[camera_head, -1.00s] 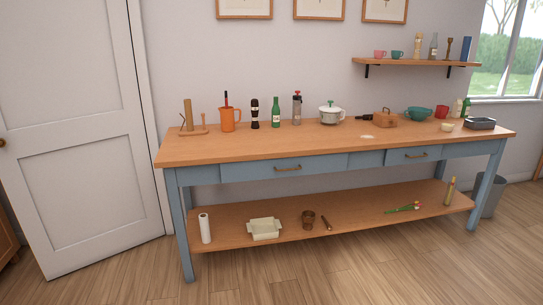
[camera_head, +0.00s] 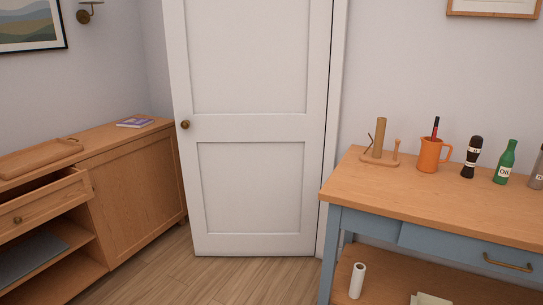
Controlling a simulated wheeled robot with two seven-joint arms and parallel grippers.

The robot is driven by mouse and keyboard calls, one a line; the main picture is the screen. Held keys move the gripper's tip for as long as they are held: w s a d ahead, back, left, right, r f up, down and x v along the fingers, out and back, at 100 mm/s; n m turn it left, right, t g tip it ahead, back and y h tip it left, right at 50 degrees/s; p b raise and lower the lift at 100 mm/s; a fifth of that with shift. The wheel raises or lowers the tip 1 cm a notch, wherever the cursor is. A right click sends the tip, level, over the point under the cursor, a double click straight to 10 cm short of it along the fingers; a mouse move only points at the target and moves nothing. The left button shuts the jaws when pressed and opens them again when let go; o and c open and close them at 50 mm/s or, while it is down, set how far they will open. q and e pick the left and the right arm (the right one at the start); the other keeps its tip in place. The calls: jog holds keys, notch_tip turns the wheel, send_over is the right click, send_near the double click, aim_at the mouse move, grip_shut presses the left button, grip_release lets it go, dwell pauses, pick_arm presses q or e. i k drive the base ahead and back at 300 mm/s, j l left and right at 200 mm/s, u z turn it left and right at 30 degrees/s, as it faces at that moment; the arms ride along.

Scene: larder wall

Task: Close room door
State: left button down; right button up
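The white panelled room door (camera_head: 252,185) stands in the middle of the head view. Its round brass-coloured knob (camera_head: 185,124) is at its left edge. The door's right edge meets the white frame (camera_head: 333,150). The left edge stands out in front of the wall beside the wooden cabinet, so the door looks ajar, swung into the room. Neither of my grippers shows in the view.
A wooden cabinet (camera_head: 130,189) with a pulled-out drawer (camera_head: 42,205) stands at the left, close to the door's free edge. A blue-legged wooden worktable (camera_head: 440,200) stands at the right. The wooden floor (camera_head: 240,278) before the door is clear.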

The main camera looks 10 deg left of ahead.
aim_at(249, 79)
jog(key=i+j+u, duration=0.1)
jog(key=i+u, duration=0.7)
jog(key=i+j, duration=0.25)
jog(key=i, duration=0.2)
jog(key=i+j, duration=0.25)
jog(key=i, duration=0.2)
jog(key=i+j+z, duration=0.4)
jog(key=j+z, duration=0.2)
jog(key=i+j+z, duration=0.15)
jog(key=j+z, duration=0.2)
jog(key=i+j+z, duration=0.1)
jog(key=j+z, duration=0.2)
jog(key=j, duration=0.15)
jog(key=j+z, duration=0.3)
jog(key=j, duration=0.15)
jog(key=j+z, duration=0.3)
jog(key=j, duration=0.15)
